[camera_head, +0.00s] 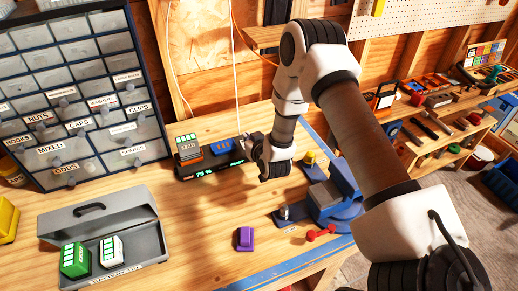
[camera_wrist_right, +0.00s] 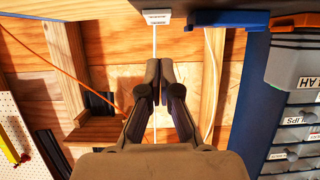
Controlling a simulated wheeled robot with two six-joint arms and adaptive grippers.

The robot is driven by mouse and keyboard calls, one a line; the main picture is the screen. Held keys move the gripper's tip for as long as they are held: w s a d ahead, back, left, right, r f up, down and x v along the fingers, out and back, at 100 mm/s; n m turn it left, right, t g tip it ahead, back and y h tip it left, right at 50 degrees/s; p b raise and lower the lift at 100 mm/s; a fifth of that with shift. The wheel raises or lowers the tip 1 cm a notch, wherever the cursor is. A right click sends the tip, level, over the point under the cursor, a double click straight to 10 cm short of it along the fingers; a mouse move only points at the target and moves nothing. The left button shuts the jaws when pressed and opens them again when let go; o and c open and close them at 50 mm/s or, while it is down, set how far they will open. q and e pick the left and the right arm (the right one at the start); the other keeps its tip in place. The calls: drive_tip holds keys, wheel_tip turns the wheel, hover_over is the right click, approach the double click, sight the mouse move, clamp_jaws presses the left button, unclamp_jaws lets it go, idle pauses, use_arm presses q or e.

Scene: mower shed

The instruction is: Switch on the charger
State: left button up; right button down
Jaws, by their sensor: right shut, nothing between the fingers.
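The charger (camera_head: 205,170) is a dark box at the back of the bench, with a lit green "75 %" display on its front. No switch is clearly visible. My left gripper is not in view.
A grey battery tin (camera_head: 140,256) with green and white batteries stands front left. A drawer cabinet (camera_head: 75,110) is behind it. A purple block (camera_head: 245,239) and a blue vise (camera_head: 335,200) are on the bench. A white cord (camera_head: 236,60) hangs by the charger.

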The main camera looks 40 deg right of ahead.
use_arm(q)
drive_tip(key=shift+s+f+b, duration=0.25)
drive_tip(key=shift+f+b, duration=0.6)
drive_tip(key=shift+b, duration=0.3)
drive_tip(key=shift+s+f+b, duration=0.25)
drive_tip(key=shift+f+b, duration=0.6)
drive_tip(key=shift+b, duration=0.25)
use_arm(e)
drive_tip(key=f+v, duration=0.1)
drive_tip(key=v, duration=0.9)
drive_tip(key=shift+s, duration=0.55)
